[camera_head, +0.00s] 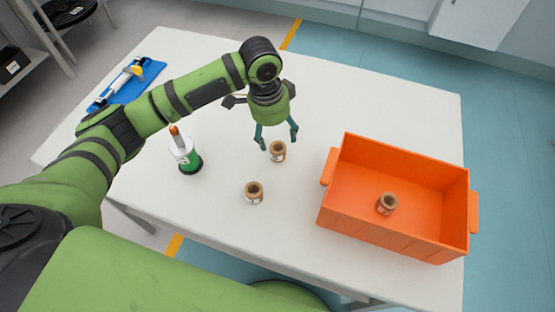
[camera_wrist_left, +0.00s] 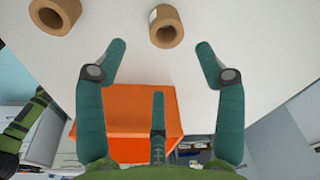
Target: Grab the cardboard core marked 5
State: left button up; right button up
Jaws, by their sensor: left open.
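My left gripper (camera_head: 279,143) is open and empty, pointing down just above a brown cardboard core (camera_head: 278,153) standing on the white table. A second core (camera_head: 254,193) stands on the table nearer the front. A third core (camera_head: 386,204) is inside the orange crate (camera_head: 345,212). No number can be read on any core. My right gripper is not in view.
A white-and-green device with an orange tip (camera_head: 187,154) stands on the table left of the cores. A blue clipboard-like tray (camera_head: 127,86) lies at the far left. The white table (camera_head: 375,100) is clear behind the crate.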

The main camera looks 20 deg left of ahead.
aim_at(278, 149)
pick_arm(q)
jog(key=f, duration=0.1)
jog(key=w+f, duration=0.1)
jog(key=shift+f+b, duration=0.3)
jog(key=shift+s+f+p, duration=0.1)
jog(key=shift+f+p, duration=0.3)
jog(key=shift+f, duration=0.55)
jog(key=f, duration=0.4)
jog(key=shift+w+d+f, duration=0.1)
jog(key=shift+w+f, duration=0.15)
jog(key=shift+w, duration=0.05)
jog(key=c, duration=1)
